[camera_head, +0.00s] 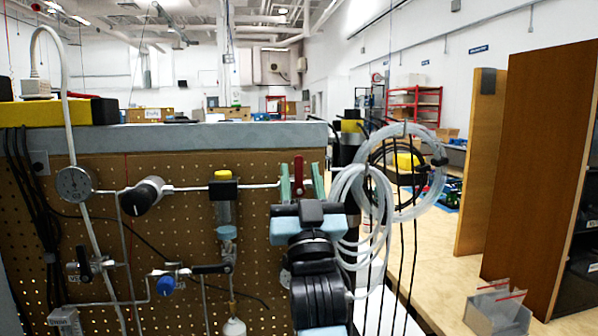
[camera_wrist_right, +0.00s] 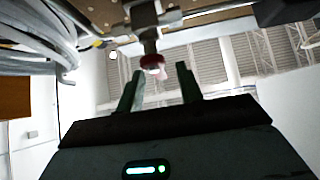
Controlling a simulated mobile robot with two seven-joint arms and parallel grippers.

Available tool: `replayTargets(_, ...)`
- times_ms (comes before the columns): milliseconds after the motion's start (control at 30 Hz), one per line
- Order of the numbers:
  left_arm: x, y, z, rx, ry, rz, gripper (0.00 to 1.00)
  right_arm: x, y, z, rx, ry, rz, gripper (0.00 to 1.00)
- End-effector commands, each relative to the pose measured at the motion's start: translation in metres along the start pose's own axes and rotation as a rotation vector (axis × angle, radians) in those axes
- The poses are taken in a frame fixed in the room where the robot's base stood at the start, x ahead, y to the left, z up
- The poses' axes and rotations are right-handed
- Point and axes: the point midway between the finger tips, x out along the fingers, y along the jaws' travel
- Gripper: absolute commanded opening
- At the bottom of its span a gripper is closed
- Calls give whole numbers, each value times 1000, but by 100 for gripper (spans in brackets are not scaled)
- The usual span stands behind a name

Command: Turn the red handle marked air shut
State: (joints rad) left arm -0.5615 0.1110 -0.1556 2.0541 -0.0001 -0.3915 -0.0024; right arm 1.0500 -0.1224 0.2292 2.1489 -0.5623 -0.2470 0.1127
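The red handle (camera_head: 298,174) stands upright at the right end of the metal pipe on the pegboard. My right gripper (camera_head: 301,176) is open, with one green finger on each side of the handle in the head view. In the right wrist view, the red handle (camera_wrist_right: 153,63) shows end-on below its metal valve body (camera_wrist_right: 147,22). There it lies between the tips of the open right gripper (camera_wrist_right: 160,76), closer to the left finger, with no clear contact. The air marking cannot be read. My left gripper is not in view.
Coiled clear and black tubing (camera_head: 408,180) hangs just right of my right arm. A black regulator (camera_head: 146,193), a yellow-topped filter (camera_head: 223,188) and a blue knob (camera_head: 166,285) are on the pegboard (camera_head: 180,230). A wooden bench with upright panels (camera_head: 535,150) is at right.

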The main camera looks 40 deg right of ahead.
Motion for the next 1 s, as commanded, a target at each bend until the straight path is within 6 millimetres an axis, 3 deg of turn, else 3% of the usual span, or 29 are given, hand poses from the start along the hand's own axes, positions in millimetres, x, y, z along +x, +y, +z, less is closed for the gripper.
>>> replayTargets(200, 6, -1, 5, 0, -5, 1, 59, -37, 0, 2, 1, -3, 0, 36)
replayTargets(367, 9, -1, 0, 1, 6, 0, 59, -52, 0, 1, 0, -1, 0, 36)
replayTargets(1000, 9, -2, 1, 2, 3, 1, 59, -54, 0, 0, 1, 1, 1, 36)
